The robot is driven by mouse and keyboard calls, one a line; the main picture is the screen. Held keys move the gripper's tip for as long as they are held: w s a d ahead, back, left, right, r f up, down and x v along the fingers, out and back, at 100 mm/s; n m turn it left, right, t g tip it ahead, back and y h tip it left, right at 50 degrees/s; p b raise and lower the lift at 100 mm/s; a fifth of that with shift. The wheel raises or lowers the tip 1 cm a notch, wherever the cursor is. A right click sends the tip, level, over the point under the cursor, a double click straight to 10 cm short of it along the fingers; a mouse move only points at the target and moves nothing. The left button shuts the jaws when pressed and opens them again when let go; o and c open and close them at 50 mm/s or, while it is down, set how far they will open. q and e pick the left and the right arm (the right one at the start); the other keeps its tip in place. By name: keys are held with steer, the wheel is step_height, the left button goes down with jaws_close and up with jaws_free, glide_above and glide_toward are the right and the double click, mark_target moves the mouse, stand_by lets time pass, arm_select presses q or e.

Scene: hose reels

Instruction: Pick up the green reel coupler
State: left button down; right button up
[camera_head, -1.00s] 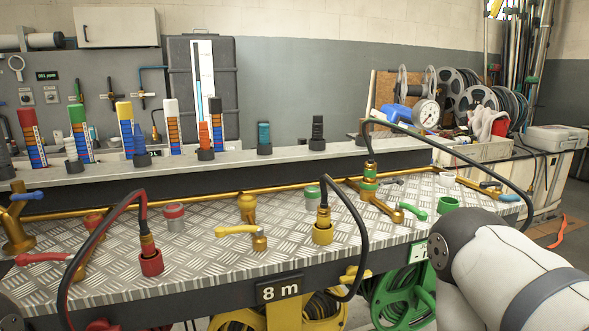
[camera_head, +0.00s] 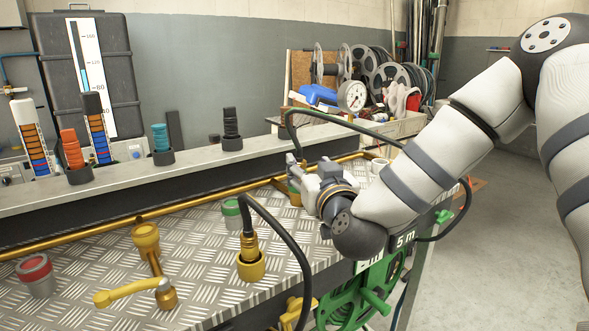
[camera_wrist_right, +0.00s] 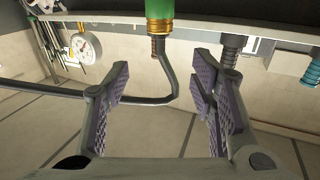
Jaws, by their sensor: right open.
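The green reel coupler (camera_wrist_right: 158,12) shows at the top edge of the right wrist view, with a brass ring, a coiled sleeve and a black hose looping from it. The wrist picture is upside down. My right gripper (camera_wrist_right: 163,62) is open, its two padded fingers apart and empty. The coupler lies beyond the fingertips, roughly centred between them sideways. In the head view my right gripper (camera_head: 295,165) reaches left over the bench's right part and hides most of the coupler; a bit of green and brass shows beside the fingers. My left gripper is not in view.
A yellow coupler (camera_head: 250,262) with an arching black hose stands in front of the gripper. A grey cup with a green ring (camera_head: 231,214) is left of it. The raised shelf (camera_head: 190,184) runs behind. A green reel (camera_head: 350,300) hangs under the bench edge.

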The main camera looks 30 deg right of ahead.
mark_target(300, 156)
steer(key=x, duration=0.3)
steer(key=f+b+x, duration=0.1)
steer(key=x, duration=0.4)
steer(key=shift+w+d+f, duration=0.1)
steer(key=shift+w+f, duration=0.1)
steer(key=shift+w, duration=0.1)
steer(key=shift+w+d+r+b, duration=0.1)
steer(key=shift+w+b, duration=0.2)
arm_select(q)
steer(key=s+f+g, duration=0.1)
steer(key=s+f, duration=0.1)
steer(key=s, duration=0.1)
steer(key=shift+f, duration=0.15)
arm_select(e)
steer(key=shift+r, duration=0.15)
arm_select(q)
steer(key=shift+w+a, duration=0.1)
arm_select(e)
jaws_close()
